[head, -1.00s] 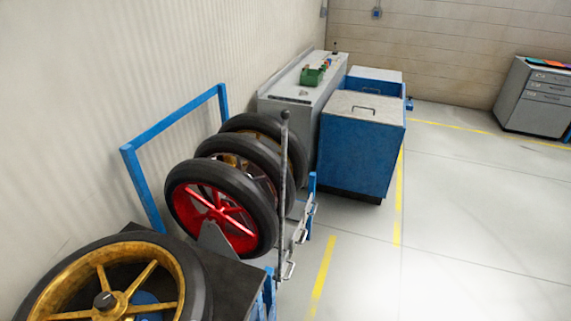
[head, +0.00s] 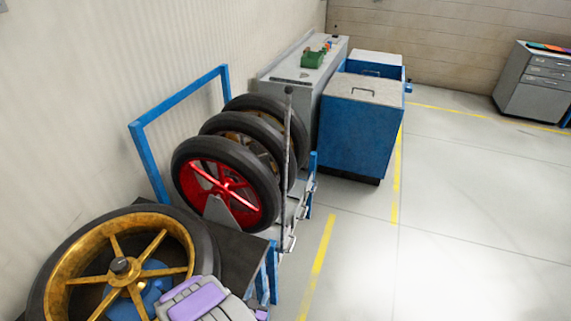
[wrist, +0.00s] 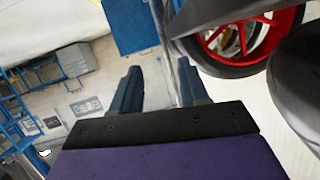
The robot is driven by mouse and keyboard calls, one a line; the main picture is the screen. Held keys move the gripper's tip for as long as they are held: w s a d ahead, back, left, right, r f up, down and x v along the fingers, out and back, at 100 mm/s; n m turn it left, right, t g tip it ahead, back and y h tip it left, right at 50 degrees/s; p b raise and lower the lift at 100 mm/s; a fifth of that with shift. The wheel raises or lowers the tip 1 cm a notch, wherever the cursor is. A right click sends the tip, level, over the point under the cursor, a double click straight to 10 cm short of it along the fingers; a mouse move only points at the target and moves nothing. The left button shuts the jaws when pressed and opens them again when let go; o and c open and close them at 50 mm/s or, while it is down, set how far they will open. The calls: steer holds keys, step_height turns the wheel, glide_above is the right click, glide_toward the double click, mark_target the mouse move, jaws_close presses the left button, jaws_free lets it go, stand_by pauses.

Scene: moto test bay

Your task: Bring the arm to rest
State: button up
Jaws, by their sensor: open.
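My gripper (wrist: 162,88) shows in the wrist view with its two dark blue fingers apart and nothing between them. Past the fingers lie bare floor and, to the right, the red-rimmed wheel (wrist: 245,45). In the head view only a purple and grey part of my arm shows at the bottom, in front of the gold-rimmed wheel (head: 85,250). The fingers are not visible in the head view.
Several black-tyred wheels, the front one red-rimmed (head: 222,180), stand in a rack with a blue frame (head: 150,165) along the left wall. A blue cabinet (head: 358,140) stands behind. A grey drawer unit (head: 535,90) is far right. The floor (head: 450,220) between is clear.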

steer(key=a+r+g, duration=0.1)
steer(key=w+a+r+g+y, duration=0.1)
steer(key=a+g, duration=0.1)
steer(key=a+r+m+g+y, duration=0.1)
steer(key=a, duration=0.1)
steer(key=shift+w+r, duration=0.1)
steer(key=shift+w, duration=0.25)
step_height(320, 180, up, 11)
steer(key=a+n+g+y, duration=0.1)
steer(key=a+g+y, duration=0.1)
steer(key=g+y, duration=0.2)
steer(key=s+d+r+n+g, duration=0.2)
steer(key=s+d+r, duration=0.2)
steer(key=d+r, duration=0.15)
steer(key=s+d+r+n+g, duration=0.1)
steer(key=s+d+r, duration=0.25)
steer(key=r, duration=0.35)
steer(key=s+d+r+g+h+b, duration=0.1)
steer(key=s+d+r, duration=0.3)
steer(key=s+d, duration=0.6)
steer(key=s+d+r+g+h+b, duration=0.1)
steer(key=s+d+r+g+h, duration=0.1)
steer(key=s+d, duration=0.9)
steer(key=shift+s+r+n+g, duration=0.45)
steer(key=shift+r+g, duration=0.35)
steer(key=shift+r, duration=0.25)
